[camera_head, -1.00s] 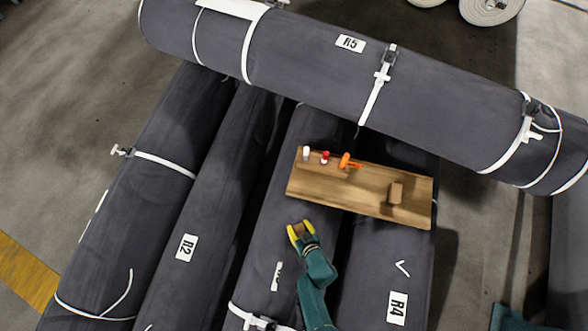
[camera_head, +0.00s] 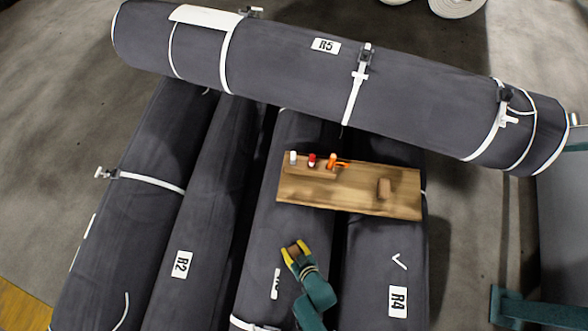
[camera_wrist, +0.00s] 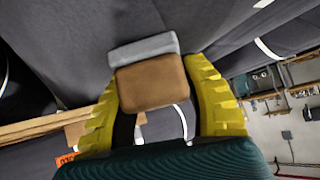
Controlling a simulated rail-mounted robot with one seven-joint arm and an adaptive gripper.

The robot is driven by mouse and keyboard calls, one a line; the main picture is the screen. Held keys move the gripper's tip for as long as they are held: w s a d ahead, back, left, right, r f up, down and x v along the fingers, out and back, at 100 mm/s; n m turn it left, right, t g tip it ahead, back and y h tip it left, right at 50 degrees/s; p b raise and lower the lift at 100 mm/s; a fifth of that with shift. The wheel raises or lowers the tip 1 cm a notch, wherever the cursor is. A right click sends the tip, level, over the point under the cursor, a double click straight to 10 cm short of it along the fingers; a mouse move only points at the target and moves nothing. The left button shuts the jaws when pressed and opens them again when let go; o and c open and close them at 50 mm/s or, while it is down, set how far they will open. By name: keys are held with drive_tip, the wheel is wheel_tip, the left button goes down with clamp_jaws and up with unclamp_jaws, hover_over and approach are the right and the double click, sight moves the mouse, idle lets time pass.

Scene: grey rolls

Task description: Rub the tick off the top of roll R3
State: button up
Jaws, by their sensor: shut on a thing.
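My gripper (camera_head: 295,250) has yellow fingers. It is shut on a brown block with a grey pad (camera_wrist: 150,80), which looks like an eraser; the pad faces away from the gripper in the wrist view. The gripper is over roll R3 (camera_head: 290,220), just in front of the wooden board. I cannot tell whether the pad touches the roll. R3's white label (camera_head: 275,284) is partly hidden beside my arm. No tick shows on R3; part of its top is behind my gripper and arm. A white tick (camera_head: 400,262) shows on roll R4 (camera_head: 390,240), above its label.
Roll R5 (camera_head: 280,60) lies across the far ends. Roll R2 (camera_head: 205,200) and another roll lie to the left.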

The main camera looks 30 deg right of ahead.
sight(293, 248)
drive_tip(key=shift+a+r, duration=0.1)
drive_tip(key=shift+r, duration=0.15)
drive_tip(key=shift+s+r+p, duration=0.1)
drive_tip(key=shift+r+p, duration=1.15)
drive_tip(key=shift+r, duration=0.1)
drive_tip(key=w+a+r+p, duration=0.2)
drive_tip(key=w+r+p, duration=0.25)
drive_tip(key=r, duration=0.75)
drive_tip(key=w+a+r+p, duration=0.25)
drive_tip(key=w+r, duration=0.35)
drive_tip(key=r, duration=0.5)
drive_tip(key=w+a+r+p, duration=0.2)
drive_tip(key=w+r+p, duration=0.3)
drive_tip(key=r, duration=0.7)
drive_tip(key=s+r+p, duration=0.2)
drive_tip(key=r+p, duration=0.9)
drive_tip(key=p, duration=0.1)
drive_tip(key=s+r+p, duration=0.3)
drive_tip(key=r+p, duration=0.9)
drive_tip(key=p, duration=0.1)
drive_tip(key=s+r+p, duration=0.3)
drive_tip(key=r+p, duration=0.9)
drive_tip(key=shift+r, duration=0.15)
